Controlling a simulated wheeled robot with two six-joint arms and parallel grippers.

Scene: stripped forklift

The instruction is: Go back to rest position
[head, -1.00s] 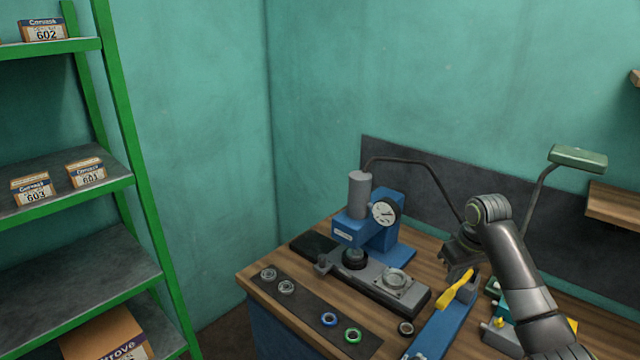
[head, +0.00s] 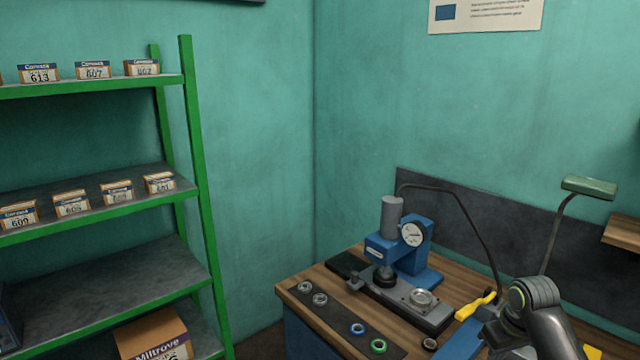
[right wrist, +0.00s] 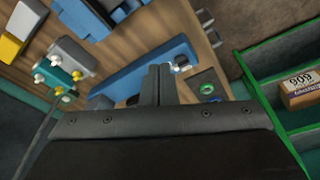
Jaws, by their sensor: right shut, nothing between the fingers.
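My right arm reaches in from the lower right of the head view, over the right part of the wooden workbench (head: 308,284). Its gripper is mostly hidden there behind the arm and the picture's edge. In the right wrist view my right gripper (right wrist: 158,70) is shut and empty, with its fingers together. A blue holder (right wrist: 130,84) lies beneath and beside the fingers in that view. My left gripper is not in view.
A blue press with a dial gauge (head: 412,233) stands on the bench. A dark mat (head: 335,324) with several rings lies at the front. A yellow-handled tool (head: 475,305) lies near my right arm. A green shelf (head: 205,215) with small boxes stands left.

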